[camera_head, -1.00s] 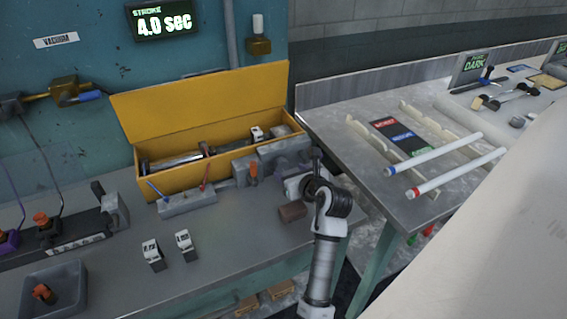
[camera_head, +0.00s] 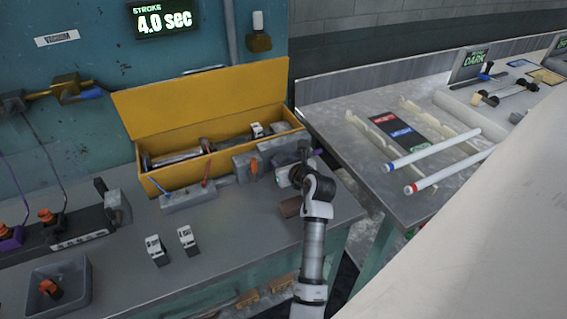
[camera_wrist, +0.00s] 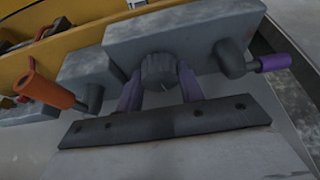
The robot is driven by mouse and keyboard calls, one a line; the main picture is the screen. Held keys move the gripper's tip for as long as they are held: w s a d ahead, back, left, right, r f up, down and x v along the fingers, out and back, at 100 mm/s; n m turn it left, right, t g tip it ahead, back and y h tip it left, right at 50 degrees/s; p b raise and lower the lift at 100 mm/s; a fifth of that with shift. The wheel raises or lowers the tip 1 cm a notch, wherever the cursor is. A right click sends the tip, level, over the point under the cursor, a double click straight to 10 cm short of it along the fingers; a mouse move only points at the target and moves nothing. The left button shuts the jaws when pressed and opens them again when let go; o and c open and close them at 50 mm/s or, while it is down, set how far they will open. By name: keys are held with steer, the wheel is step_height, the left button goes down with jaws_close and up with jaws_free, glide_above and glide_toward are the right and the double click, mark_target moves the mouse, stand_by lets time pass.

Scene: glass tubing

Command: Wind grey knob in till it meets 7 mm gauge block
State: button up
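The grey knob (camera_wrist: 158,71) is a ribbed cylinder on the front of a grey block (camera_wrist: 200,35) in the wrist view. My gripper (camera_wrist: 159,82) has two purple fingers, one on each side of the knob, their tips close to its sides. I cannot tell whether they press on it. In the head view my arm's dark wrist (camera_head: 315,185) hides the knob and fingers; the grey block's fixture (camera_head: 280,150) stands at the bench's right end. I cannot make out a 7 mm gauge block.
An orange handle (camera_wrist: 50,88) is left of the knob and a purple handle (camera_wrist: 272,64) right of it. A yellow open box (camera_head: 200,168) stands behind. Two small white-faced blocks (camera_head: 155,248) (camera_head: 187,239) and a grey bin (camera_head: 57,288) are on the bench.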

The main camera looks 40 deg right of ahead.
steer(key=shift+c, duration=0.7)
steer(key=shift+m, duration=0.3)
steer(key=m+t+y, duration=0.1)
steer(key=m+y, duration=0.1)
steer(key=m, duration=0.1)
steer(key=shift+d, duration=0.1)
steer(key=m+t+y, duration=0.1)
steer(key=m+y, duration=0.1)
steer(key=m, duration=0.2)
steer(key=shift+f, duration=0.1)
steer(key=o, duration=1)
steer(key=shift+s, duration=0.1)
